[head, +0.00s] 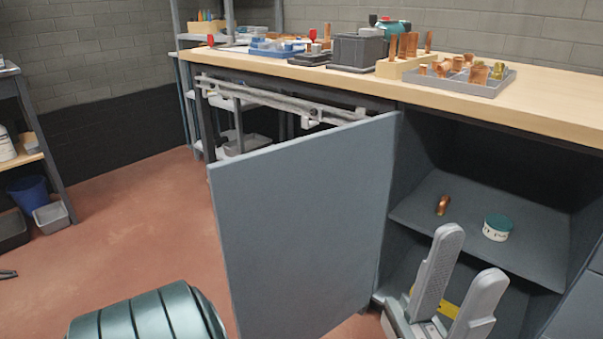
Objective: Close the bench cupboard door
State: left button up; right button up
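The bench cupboard door (305,225) is a flat grey-blue panel, standing wide open. Its hinged edge is at the left side of the cupboard opening, and its free edge is out to the left, toward me. The cupboard (480,215) under the bench is open, with a shelf inside. I see no contact with the door. The door's bottom is partly cut off.
The wooden bench top (530,105) holds trays, a grey box and copper fittings. Pale rails (270,98) lie behind the door.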

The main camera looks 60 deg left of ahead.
aim_at(300, 221)
jog(key=k+j+z, duration=0.1)
jog(key=k+j, duration=0.3)
jog(key=j, duration=0.15)
jog(key=k+j+z, duration=0.15)
jog(key=k+j, duration=0.3)
jog(key=j, duration=0.45)
jog(key=k+j+z, duration=0.1)
jog(key=j, duration=0.3)
jog(key=k+j, duration=0.15)
jog(key=j, duration=0.7)
jog(key=k+j+z, duration=0.1)
jog(key=j, duration=0.35)
jog(key=k+j, duration=0.15)
jog(key=j, duration=0.25)
jog(key=z, duration=0.05)
